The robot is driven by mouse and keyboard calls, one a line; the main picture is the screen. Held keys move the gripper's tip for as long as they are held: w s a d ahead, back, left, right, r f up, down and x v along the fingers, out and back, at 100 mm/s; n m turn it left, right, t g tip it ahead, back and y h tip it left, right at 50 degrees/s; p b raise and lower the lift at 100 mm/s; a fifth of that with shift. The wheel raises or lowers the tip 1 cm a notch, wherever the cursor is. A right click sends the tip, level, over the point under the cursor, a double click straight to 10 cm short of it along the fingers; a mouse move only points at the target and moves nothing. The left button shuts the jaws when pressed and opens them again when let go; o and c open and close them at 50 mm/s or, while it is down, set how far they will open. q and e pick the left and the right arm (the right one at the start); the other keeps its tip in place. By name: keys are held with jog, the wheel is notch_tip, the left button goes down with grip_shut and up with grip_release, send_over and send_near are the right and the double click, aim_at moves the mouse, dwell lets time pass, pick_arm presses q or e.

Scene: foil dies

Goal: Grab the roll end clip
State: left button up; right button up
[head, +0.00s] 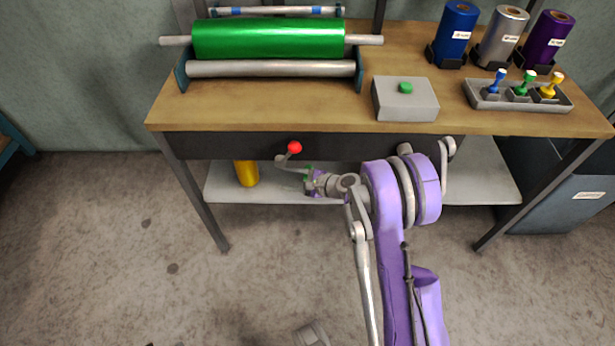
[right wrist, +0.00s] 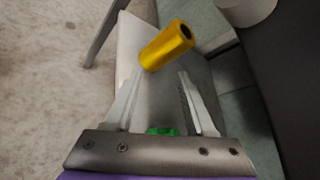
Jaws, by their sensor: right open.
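A small green piece (right wrist: 165,131), which may be the roll end clip, shows between the finger bases in the right wrist view, partly hidden by my gripper body. Green also shows in the head view (head: 308,171), right at the gripper. I cannot tell whether it touches the fingers. My right gripper (right wrist: 157,88) is open, its fingers spread over the pale lower shelf (right wrist: 133,40). In the head view it is under the front edge of the bench, partly hidden by its own wrist.
A yellow roll (head: 247,173) stands on the lower shelf, beyond the fingertips in the wrist view (right wrist: 167,46). A red-knobbed lever (head: 294,148) is close above the gripper. The bench top (head: 290,110) holds a green roller (head: 270,39), a grey button box (head: 405,100) and a stamp rack (head: 520,100).

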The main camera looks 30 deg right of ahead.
jog(key=d+f+m+t, duration=0.2)
jog(key=d+f+m, duration=0.1)
jog(key=d+m, duration=0.1)
jog(key=s+d+f+m+t+h, duration=0.1)
jog(key=d+f+m+t, duration=0.1)
jog(key=d+f+m, duration=0.1)
jog(key=s+d+f+m+t, duration=0.1)
jog(key=d+f+m, duration=0.3)
jog(key=d+f, duration=0.1)
jog(key=shift+s+d+f+m+t+h, duration=0.1)
jog(key=shift+d+f+m+t+h, duration=0.1)
jog(key=shift+d, duration=0.25)
jog(key=shift+d+f+m+t+h, duration=0.1)
jog(key=shift+d+t+h, duration=0.1)
jog(key=shift+d, duration=0.25)
jog(key=x, duration=0.8)
jog(key=b+x, duration=0.1)
jog(key=shift+f, duration=0.35)
jog(key=shift+w, duration=0.8)
grip_shut()
